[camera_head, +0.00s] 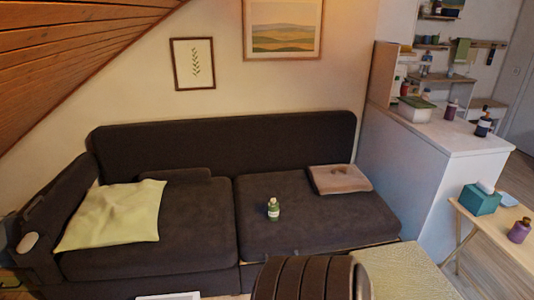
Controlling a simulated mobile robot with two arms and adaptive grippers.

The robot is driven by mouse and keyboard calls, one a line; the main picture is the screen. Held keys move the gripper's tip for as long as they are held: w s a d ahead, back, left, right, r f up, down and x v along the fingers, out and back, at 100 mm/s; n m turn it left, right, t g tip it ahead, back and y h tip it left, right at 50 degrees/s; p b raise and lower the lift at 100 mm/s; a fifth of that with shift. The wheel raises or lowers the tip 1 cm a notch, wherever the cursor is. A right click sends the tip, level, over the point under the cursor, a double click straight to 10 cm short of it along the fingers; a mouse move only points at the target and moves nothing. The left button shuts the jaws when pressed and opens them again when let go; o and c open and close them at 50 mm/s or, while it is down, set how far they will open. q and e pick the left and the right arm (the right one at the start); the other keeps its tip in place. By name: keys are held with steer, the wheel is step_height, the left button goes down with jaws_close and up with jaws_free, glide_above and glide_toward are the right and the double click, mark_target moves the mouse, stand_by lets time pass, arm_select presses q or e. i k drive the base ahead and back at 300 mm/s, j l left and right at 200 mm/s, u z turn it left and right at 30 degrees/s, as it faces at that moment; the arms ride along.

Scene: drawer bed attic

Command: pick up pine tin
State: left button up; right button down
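No object can be surely told as the pine tin at this size. A small green container with a pale label and light top (273,209) stands upright on the right seat of the dark sofa (190,250); it may be the tin or a bottle. Neither of my grippers can be made out in the head view.
A yellow-green cloth (112,215) lies on the sofa's left seat, a folded brown cloth (340,179) at the right. A dark ribbed object (305,278) stands in front. A wooden table (490,225) at right holds a teal box (480,199) and a purple bottle (519,231).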

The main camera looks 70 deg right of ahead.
mark_target(273, 209)
steer(key=z, duration=2.45)
steer(key=i, duration=0.25)
